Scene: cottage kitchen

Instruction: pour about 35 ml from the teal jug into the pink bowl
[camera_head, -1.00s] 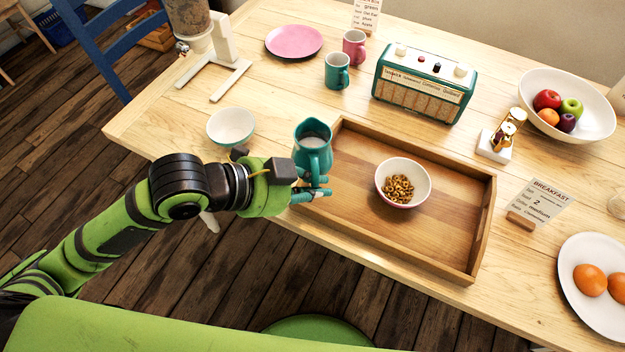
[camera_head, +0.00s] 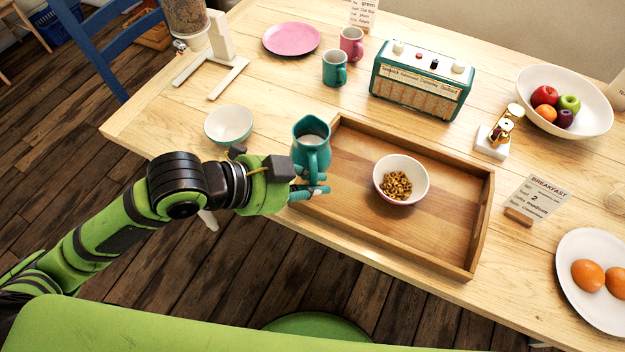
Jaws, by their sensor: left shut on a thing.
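The teal jug (camera_head: 311,150) is upright at the left edge of the wooden tray, with pale liquid visible inside its mouth. My left gripper (camera_head: 310,184) is shut on the jug from the near left side. Whether the jug's base touches anything is hidden. The pink bowl (camera_head: 401,198) stands in the tray to the right of the jug; it is white inside with a pink outside low down, and holds ring-shaped cereal (camera_head: 397,185). My right gripper is not in view.
The wooden tray (camera_head: 440,235) has raised walls. A white and teal bowl (camera_head: 229,124) stands left of the jug. A teal mug (camera_head: 334,68), a pink mug (camera_head: 351,44) and a radio (camera_head: 421,84) stand behind.

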